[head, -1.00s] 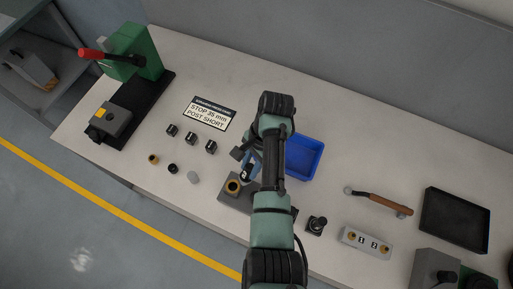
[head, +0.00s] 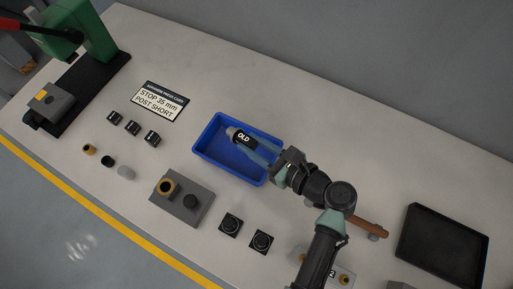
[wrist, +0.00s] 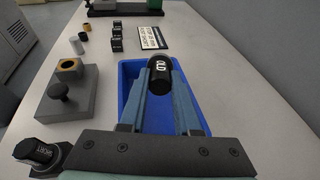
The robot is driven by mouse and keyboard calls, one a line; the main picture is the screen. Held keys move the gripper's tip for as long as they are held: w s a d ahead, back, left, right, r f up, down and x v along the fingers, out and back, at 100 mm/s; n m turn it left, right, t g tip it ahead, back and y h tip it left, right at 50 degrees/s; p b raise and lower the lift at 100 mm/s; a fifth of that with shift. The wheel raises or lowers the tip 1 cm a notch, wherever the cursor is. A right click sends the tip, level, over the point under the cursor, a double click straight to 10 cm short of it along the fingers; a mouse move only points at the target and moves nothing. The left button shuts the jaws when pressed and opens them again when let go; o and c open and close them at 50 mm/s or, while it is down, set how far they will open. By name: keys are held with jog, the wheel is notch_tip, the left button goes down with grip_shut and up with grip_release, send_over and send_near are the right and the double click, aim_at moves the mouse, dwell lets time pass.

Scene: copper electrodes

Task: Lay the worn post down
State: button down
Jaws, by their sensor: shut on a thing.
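The worn post (head: 243,138) is a short black cylinder with a white OLD label and a grey end. My gripper (head: 247,143) is shut on it, and the post lies on its side between the blue fingertips. Both are over the blue tray (head: 222,163). In the wrist view the post (wrist: 160,72) sits between the fingers with the tray (wrist: 127,75) below and around it. I cannot tell whether the post touches the tray floor.
A STOP sign (head: 160,100), small black blocks (head: 132,128), a wooden-handled tool (head: 368,227) and a black tray (head: 440,248) are on the bench.

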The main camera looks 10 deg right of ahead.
jog(key=shift+a+r+p, duration=0.1)
jog(key=shift+r+p, duration=0.15)
jog(key=shift+p, duration=0.2)
jog(key=shift+f+b, duration=2.55)
jog(key=shift+f, duration=1.45)
jog(key=shift+f, duration=0.2)
jog(key=shift+c, duration=2.3)
grip_release()
jog(key=shift+f, duration=0.1)
jog(key=o, duration=0.5)
jog(key=shift+f, duration=0.1)
jog(key=shift+c, duration=0.2)
